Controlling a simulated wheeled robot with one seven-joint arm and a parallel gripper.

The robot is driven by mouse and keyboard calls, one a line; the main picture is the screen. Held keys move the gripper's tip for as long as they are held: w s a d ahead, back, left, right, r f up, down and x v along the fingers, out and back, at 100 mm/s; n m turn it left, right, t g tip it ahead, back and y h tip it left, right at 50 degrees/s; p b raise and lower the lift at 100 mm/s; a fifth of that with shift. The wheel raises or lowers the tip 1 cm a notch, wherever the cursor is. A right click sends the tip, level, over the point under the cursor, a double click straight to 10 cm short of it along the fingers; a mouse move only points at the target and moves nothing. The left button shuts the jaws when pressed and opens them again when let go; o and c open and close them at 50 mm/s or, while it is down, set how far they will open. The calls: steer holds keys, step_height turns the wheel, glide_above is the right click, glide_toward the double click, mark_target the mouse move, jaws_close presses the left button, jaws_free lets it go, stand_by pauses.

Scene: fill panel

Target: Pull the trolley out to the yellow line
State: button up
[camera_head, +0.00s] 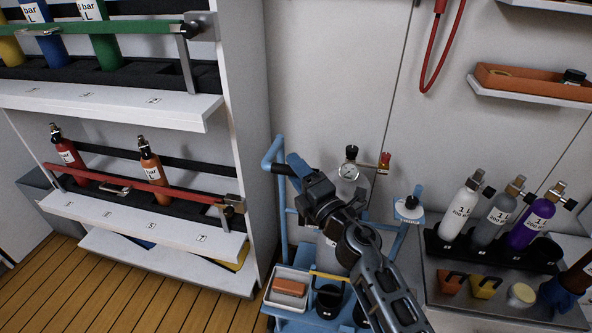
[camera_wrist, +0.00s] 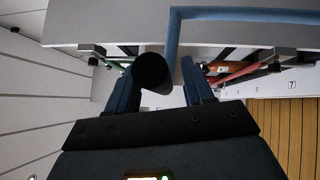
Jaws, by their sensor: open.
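The blue trolley (camera_head: 276,290) stands between the shelf unit and the right-hand bench. Its blue tubular handle (camera_head: 275,150) rises at the trolley's upper left, and the tube also shows in the wrist view (camera_wrist: 173,40). My gripper (camera_head: 288,170) is at this handle, partly hidden by its own wrist. In the wrist view my gripper (camera_wrist: 160,90) is open, its two fingers apart. A black round-ended grip (camera_wrist: 153,73) appears between or just beyond them; contact cannot be told. The trolley carries a grey cylinder with a gauge (camera_head: 349,172). I see no yellow floor line.
A white shelf unit (camera_head: 258,120) with red and orange bottles stands close on the left. A bench (camera_head: 450,300) with white, grey and purple bottles is close on the right. Bare wooden floor (camera_head: 120,295) shows at lower left.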

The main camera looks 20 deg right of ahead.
steer(key=shift+w, duration=0.35)
steer(key=shift+c, duration=0.4)
jaws_close()
